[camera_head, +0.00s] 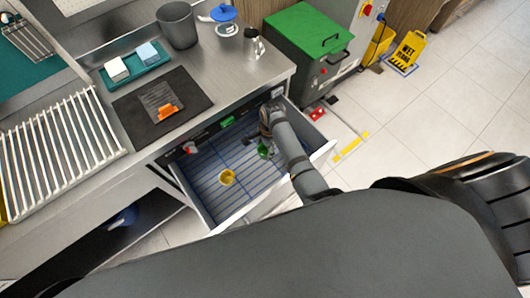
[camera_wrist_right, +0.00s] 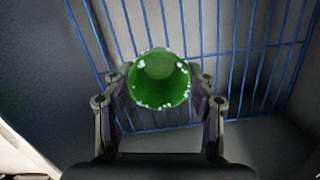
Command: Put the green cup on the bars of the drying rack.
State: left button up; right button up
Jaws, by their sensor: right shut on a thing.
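The green cup (camera_head: 264,152) is in the open drawer, near its right side. My right gripper (camera_head: 266,138) reaches down into the drawer and is shut on the cup. In the right wrist view the cup (camera_wrist_right: 160,78) sits between the two fingers, its round mouth facing the camera and pale specks or bubbles around its rim. Blue bars show behind the cup; whether it touches them I cannot tell. A rack of white bars (camera_head: 62,150) lies on the counter at the left, with nothing seen on it. My left gripper is not in view.
A yellow cup (camera_head: 227,177) stands in the drawer (camera_head: 205,208), left of the green cup. The counter above holds a dark mat (camera_head: 140,127) with an orange-handled tool, a teal tray (camera_head: 157,75), a grey bin (camera_head: 178,25) and a metal jug (camera_head: 253,45).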

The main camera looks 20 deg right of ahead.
aim_at(265, 154)
jog(key=shift+r, duration=2.35)
